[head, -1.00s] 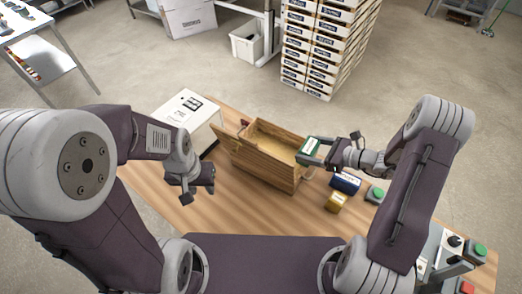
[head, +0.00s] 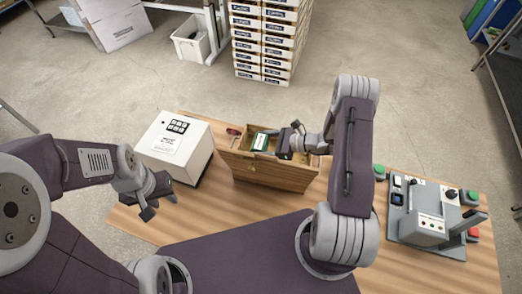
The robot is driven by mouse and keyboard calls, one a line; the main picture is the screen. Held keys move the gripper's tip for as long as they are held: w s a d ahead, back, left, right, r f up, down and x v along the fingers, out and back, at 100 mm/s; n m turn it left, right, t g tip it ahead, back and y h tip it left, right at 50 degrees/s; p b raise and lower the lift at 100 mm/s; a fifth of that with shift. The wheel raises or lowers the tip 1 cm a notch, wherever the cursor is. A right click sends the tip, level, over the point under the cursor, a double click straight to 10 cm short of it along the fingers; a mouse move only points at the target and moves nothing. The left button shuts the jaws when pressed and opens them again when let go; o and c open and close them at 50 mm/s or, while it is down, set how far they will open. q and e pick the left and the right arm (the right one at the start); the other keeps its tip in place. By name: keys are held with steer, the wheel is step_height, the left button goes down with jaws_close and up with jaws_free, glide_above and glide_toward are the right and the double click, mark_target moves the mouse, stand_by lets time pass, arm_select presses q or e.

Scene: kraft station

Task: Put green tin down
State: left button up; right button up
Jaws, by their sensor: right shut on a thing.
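The green tin (head: 260,142), with a white label on top, is at the left half of the open wooden box (head: 268,177). My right gripper (head: 277,146) is shut on it from the right. I cannot tell whether the tin touches the box floor or hangs just above it. My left gripper (head: 158,206) is empty over the left part of the table, its fingers apart. My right arm hides the table right of the box.
A white cabinet (head: 195,150) stands left of the box. A grey control unit (head: 418,225) with buttons stands at the right of the wooden table (head: 225,213). The table front, left of centre, is clear. Stacked crates (head: 265,45) stand on the floor behind.

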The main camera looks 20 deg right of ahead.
step_height(320, 180, down, 4)
steer(key=shift+s+r+p, duration=0.1)
steer(key=shift+r+p, duration=0.05)
steer(key=shift+p, duration=0.25)
steer(key=shift+d, duration=0.35)
steer(key=shift+a+f, duration=0.25)
steer(key=shift+f, duration=0.05)
steer(key=o, duration=1.6)
steer(key=shift+a, duration=0.15)
arm_select(q)
steer(key=shift+s+d+r, duration=0.15)
steer(key=shift+d+r, duration=0.05)
steer(key=shift+r, duration=0.1)
arm_select(e)
steer(key=shift+d, duration=0.2)
arm_select(q)
steer(key=shift+r, duration=0.1)
arm_select(e)
steer(key=shift+r, duration=0.1)
steer(key=shift+d+r, duration=0.1)
steer(key=b+v, duration=0.3)
steer(key=v, duration=0.7)
steer(key=shift+s+d, duration=0.15)
steer(key=shift+d, duration=0.2)
arm_select(q)
step_height(320, 180, down, 3)
steer(key=shift+a+r, duration=0.1)
arm_select(e)
steer(key=shift+s+d+r, duration=0.25)
steer(key=shift+d+r, duration=0.05)
